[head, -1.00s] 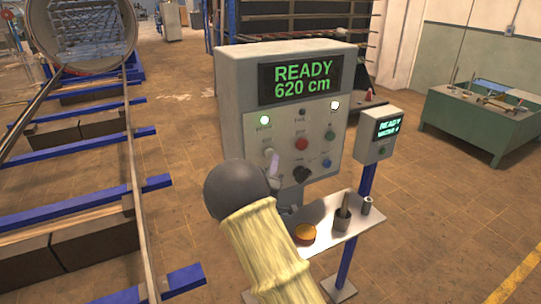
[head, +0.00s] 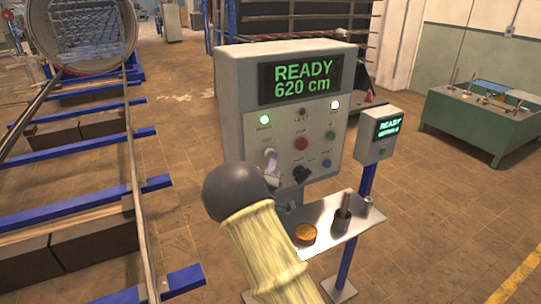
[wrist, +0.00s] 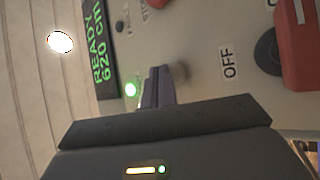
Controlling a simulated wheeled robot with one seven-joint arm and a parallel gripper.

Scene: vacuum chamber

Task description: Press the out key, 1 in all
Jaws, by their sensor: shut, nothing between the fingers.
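The grey control box (head: 232,95) faces me, its display (head: 300,79) reading "READY 620 cm". Its panel carries a red key (head: 301,143), a green key (head: 329,135), a blue key (head: 327,163) and a black knob (head: 301,173). A pale grey round key sits at the panel's left; in the wrist view this key (wrist: 180,73) shows right beside my fingertips. I cannot read its label. My gripper (head: 270,156) is shut and empty, in front of that key in the head view. Its fingers (wrist: 158,88) also show in the wrist view; contact cannot be told.
A lit green lamp (wrist: 131,89) is close to my fingers. A red block (wrist: 298,45) and an "OFF" label (wrist: 229,62) are at the right of the wrist view. Below the box, a shelf (head: 325,228) holds an orange button (head: 305,233) and a dark cup (head: 342,218).

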